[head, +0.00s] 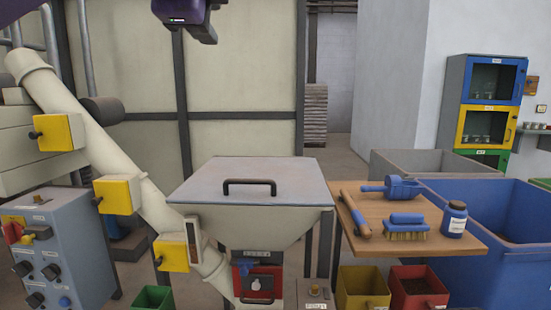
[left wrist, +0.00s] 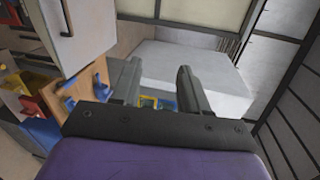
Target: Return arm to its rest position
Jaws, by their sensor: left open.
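My left arm's purple wrist end (head: 190,12) hangs at the top edge of the head view, high above and to the left of the hopper. In the left wrist view my left gripper (left wrist: 157,82) has its two dark fingers apart, with nothing between them. It touches nothing that I can see. My right gripper is in neither view.
The hopper (head: 250,190) has its lid shut. A sloping pale tube (head: 95,150) runs down to its left, near a control box (head: 60,250). A wooden shelf (head: 385,240) holds a brush, a scoop and a jar. A blue bin (head: 500,260) stands at right.

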